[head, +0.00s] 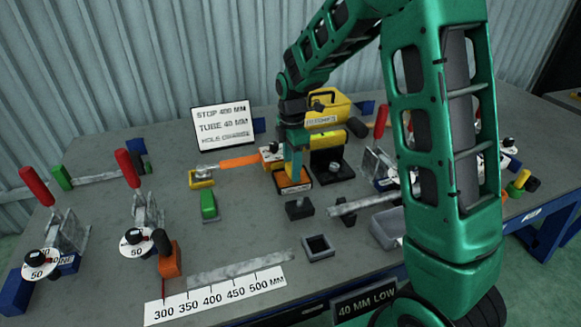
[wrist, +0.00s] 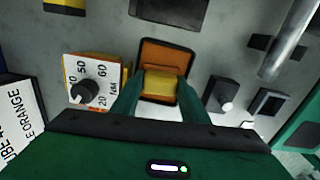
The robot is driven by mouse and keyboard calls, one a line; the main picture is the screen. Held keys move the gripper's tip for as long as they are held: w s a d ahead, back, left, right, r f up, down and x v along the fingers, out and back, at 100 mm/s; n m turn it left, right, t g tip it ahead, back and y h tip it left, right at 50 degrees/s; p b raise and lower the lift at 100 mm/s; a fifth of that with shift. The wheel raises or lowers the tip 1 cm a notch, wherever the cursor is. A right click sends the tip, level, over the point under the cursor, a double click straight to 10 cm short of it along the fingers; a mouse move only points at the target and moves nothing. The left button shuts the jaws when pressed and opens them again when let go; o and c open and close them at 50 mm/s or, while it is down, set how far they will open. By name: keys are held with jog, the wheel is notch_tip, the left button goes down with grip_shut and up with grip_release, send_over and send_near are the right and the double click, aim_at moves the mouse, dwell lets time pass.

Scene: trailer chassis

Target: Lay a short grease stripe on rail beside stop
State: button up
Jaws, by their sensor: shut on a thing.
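My gripper (head: 292,172) points down over a small orange tray (head: 294,187) at the middle of the table. In the wrist view the fingers (wrist: 163,98) are shut on a yellow block (wrist: 165,84), whose far end is over or in the orange tray (wrist: 166,52); I cannot tell if it touches the bottom. A grey metal rail (head: 235,269) lies behind a white ruler strip (head: 215,301) marked 300 to 500 mm. An orange stop block (head: 169,259) stands at the rail's left end, with a red line down to about 300. No grease shows on the rail.
A sign (head: 224,126) reads stop 400 mm, tube 40 mm, hole orange. A dial (wrist: 86,92) sits left of the tray. Red-handled clamps (head: 145,215) stand at left. A black square holder (head: 318,247) and a grey bin (head: 388,226) lie right of the rail.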

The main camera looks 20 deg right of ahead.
jog(key=shift+r, duration=3.5)
